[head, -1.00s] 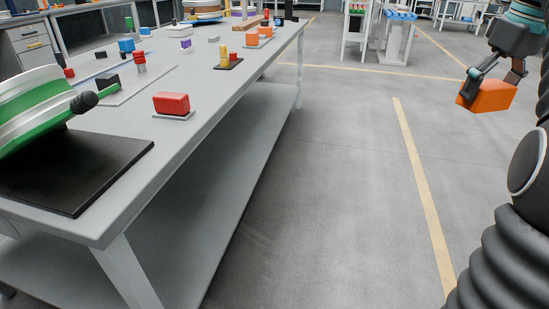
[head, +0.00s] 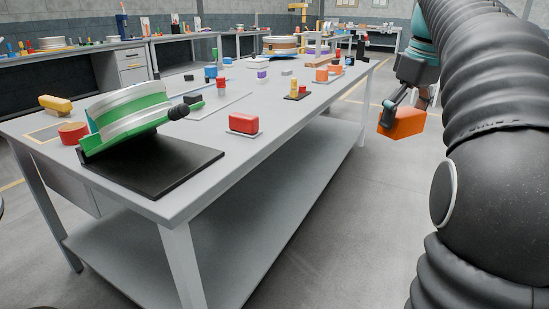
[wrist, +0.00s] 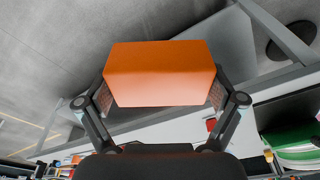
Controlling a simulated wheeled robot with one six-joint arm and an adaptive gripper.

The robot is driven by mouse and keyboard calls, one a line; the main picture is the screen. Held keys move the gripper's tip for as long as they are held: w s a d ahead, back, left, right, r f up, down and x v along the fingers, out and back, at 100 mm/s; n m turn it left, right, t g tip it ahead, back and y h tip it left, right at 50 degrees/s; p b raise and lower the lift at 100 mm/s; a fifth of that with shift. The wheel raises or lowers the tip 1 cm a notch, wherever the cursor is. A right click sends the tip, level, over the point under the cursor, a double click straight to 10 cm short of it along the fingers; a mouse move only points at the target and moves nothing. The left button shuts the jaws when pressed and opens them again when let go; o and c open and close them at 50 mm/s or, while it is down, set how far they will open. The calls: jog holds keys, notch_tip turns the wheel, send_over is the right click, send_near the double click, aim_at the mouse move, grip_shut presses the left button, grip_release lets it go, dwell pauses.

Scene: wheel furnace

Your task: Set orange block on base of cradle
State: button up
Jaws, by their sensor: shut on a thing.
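The orange block (head: 403,123) is held in my gripper (head: 406,104), off the table's right side and above the floor. The wrist view shows the block (wrist: 160,70) between the two fingers of my gripper (wrist: 160,94), one finger at each side. In the head view, a tilted green and white wheel-like piece (head: 128,112), which looks like the cradle, rests at the table's near left end. A flat black base plate (head: 180,180) lies beneath it, its right part bare. The gripper is well to the right of the base and apart from it.
The grey table (head: 210,132) has a lower shelf (head: 240,230). A red block (head: 243,123) sits on a small plate right of the base. A red cylinder (head: 73,133) and a yellow piece (head: 54,104) lie at left. Several small pieces stand farther back. Floor at right is clear.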

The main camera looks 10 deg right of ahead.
jog(key=a+f+n+b, duration=0.1)
jog(key=a+f+n, duration=0.2)
jog(key=a, duration=0.8)
jog(key=a+f+n, duration=0.3)
jog(key=a, duration=0.8)
jog(key=shift+s+y+b, duration=0.35)
jog(key=shift+s+y, duration=0.05)
jog(key=p, duration=0.6)
send_near(208, 157)
jog(key=shift+w+a+f, duration=0.1)
jog(key=shift+w+f, duration=0.1)
jog(key=shift+f, duration=0.65)
jog(key=shift+w+a+f, duration=0.15)
jog(key=shift+f, duration=0.75)
jog(key=shift+w+a+f, duration=0.1)
jog(key=shift+w+f, duration=0.1)
jog(key=shift+f, duration=0.65)
jog(key=shift+f+b, duration=0.45)
jog(key=shift+f, duration=0.15)
jog(key=o, duration=0.9)
